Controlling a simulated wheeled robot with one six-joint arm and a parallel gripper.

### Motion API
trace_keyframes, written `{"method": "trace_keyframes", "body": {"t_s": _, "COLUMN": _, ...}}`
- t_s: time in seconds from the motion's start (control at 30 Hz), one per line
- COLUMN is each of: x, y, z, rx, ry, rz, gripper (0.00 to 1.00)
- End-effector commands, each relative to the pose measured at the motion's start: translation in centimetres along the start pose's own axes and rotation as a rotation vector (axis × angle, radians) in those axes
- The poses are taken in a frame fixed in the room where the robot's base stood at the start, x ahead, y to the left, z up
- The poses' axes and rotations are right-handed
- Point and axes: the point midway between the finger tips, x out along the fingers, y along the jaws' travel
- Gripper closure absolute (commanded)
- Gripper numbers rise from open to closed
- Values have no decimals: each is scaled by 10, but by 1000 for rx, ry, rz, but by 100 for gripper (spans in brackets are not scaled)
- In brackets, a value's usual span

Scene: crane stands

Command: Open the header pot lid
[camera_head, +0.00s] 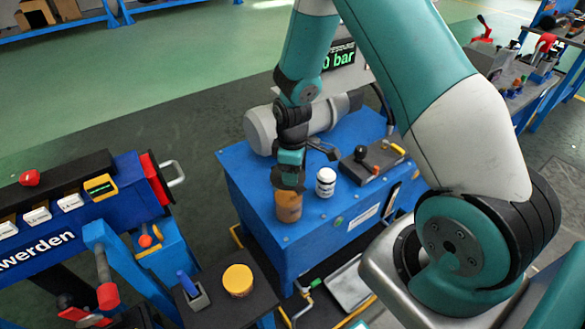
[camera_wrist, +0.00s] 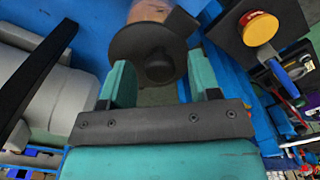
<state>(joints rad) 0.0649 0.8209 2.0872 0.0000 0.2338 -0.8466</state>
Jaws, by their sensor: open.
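The header pot appears to be the amber-brown pot (camera_head: 288,207) standing upright on the front edge of the blue bench. Its dark round lid (camera_wrist: 140,42) sits on it with a rounded knob (camera_wrist: 160,69), and a dark tab extends to one side. The pot's side also shows in the wrist view (camera_wrist: 151,10). My gripper (camera_head: 289,169) is directly above the lid, pointing down. Its two teal fingers are apart, and the knob shows between them in the wrist view. I cannot tell whether a finger touches it. My gripper partly hides the lid in the head view.
A lever box (camera_head: 372,160) and grey pump (camera_head: 262,129) are on the blue bench (camera_head: 243,172). A yellow-topped container (camera_head: 238,280) stands on a lower dark shelf. A "0 bar" display (camera_head: 339,55) is behind.

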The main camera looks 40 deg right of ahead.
Motion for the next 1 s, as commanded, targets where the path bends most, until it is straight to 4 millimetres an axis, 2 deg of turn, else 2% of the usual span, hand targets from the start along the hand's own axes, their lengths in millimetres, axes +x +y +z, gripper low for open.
{"method": "trace_keyframes", "body": {"t_s": 0.13, "x": 0, "y": 0, "z": 0, "rx": 0, "ry": 0, "rz": 0, "gripper": 43}}
{"method": "trace_keyframes", "body": {"t_s": 0.17, "x": 0, "y": 0, "z": 0, "rx": 0, "ry": 0, "rz": 0, "gripper": 48}}
{"method": "trace_keyframes", "body": {"t_s": 0.3, "x": 0, "y": 0, "z": 0, "rx": 0, "ry": 0, "rz": 0, "gripper": 80}}
{"method": "trace_keyframes", "body": {"t_s": 0.4, "x": 0, "y": 0, "z": 0, "rx": 0, "ry": 0, "rz": 0, "gripper": 100}}
{"method": "trace_keyframes", "body": {"t_s": 0.73, "x": -5, "y": 2, "z": -2, "rx": 0, "ry": -24, "rz": -24, "gripper": 100}}
{"method": "trace_keyframes", "body": {"t_s": 1.0, "x": -18, "y": 9, "z": -9, "rx": 0, "ry": -135, "rz": -133, "gripper": 100}}
